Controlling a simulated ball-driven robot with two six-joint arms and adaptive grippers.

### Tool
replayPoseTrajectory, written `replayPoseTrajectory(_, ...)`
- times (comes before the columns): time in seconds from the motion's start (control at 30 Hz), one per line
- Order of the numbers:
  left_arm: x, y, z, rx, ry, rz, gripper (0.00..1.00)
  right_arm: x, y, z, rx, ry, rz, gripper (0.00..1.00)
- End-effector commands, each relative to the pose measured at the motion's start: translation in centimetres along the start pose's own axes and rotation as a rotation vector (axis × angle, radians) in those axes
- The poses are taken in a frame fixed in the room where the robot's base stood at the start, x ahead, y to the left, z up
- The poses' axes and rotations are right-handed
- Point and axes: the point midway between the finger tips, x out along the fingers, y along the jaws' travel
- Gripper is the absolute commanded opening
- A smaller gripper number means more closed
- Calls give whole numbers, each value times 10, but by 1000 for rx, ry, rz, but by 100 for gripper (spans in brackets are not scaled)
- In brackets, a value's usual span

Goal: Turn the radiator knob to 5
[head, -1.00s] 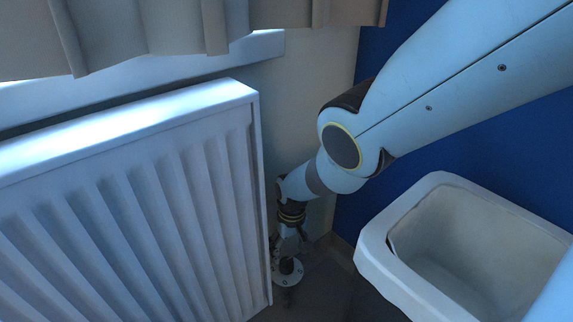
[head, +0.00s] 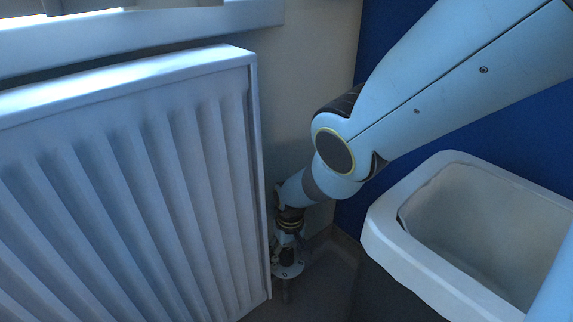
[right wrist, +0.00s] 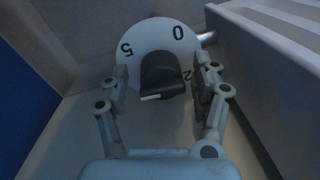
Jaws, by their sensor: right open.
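The radiator knob (right wrist: 163,72) is dark, with a short white mark on its near end. It sits on a white round dial (right wrist: 153,38). A 0 shows at the dial's upper right, a 5 at its upper left and a partly covered 2 at the right. The mark lies toward the lower left of the knob in the right wrist view. My right gripper (right wrist: 168,76) is open, one finger on each side of the knob; contact cannot be told. My left gripper is not in view.
The white ribbed radiator (head: 130,170) stands left of the knob, its end close to my right gripper. A pale open bin (head: 400,245) stands to the right. A blue wall (head: 372,30) is behind.

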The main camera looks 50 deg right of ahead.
Motion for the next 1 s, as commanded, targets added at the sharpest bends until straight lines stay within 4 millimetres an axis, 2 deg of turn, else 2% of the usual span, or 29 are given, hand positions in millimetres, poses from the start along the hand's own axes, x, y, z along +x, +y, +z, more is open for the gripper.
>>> replayPoseTrajectory(0.27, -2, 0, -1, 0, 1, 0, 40, 0, 0, 0, 0, 1, 0, 64)
replayPoseTrajectory(0.7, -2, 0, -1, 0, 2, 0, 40, 0, 0, 0, 0, 0, 0, 9)
replayPoseTrajectory(1.0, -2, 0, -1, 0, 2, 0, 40, 0, 0, 0, 43, 2, 0, 9)
